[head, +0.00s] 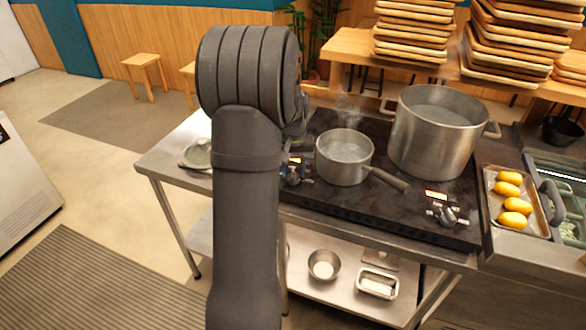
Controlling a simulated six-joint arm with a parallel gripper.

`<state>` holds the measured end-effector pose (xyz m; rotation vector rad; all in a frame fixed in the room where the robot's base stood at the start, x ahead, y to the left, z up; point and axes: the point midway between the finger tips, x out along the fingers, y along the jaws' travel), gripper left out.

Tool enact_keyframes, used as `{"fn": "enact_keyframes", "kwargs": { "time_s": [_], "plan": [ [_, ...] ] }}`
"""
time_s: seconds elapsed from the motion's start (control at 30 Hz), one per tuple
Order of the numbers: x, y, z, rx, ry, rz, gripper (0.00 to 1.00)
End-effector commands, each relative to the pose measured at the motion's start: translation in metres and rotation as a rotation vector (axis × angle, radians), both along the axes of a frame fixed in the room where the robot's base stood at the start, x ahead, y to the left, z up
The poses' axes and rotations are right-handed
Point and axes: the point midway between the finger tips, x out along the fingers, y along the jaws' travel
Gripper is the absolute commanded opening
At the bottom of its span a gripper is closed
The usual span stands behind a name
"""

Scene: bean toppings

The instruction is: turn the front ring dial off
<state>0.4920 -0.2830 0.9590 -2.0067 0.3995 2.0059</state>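A dark stove (350,205) holds a small steaming saucepan (343,170) and a large steaming pot (432,140) farther back to the right. One dial (293,177) is at the stove's left front, below a lit orange display and partly beside my arm. Another dial (448,216) is at the right front, below a second lit display. I cannot tell from the labels which dial serves which ring. My arm stands upright in front of the stove's left end. Dark wrist parts (297,130) show just right of it; my gripper's fingers are hidden behind the arm.
The saucepan handle (390,179) points right and forward. A tray (499,222) of yellow items stands right of the stove. A bowl (196,154) sits on the steel table at left. A lower shelf holds a bowl (324,265) and a small tray (378,284).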

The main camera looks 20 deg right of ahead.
Motion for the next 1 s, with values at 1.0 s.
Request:
{"fn": "enact_keyframes", "kwargs": {
  "time_s": [1.0],
  "plan": [
    [0.0001, 0.0, 0.0007, 0.001, 0.0, 0.257, 0.0]
  ]
}}
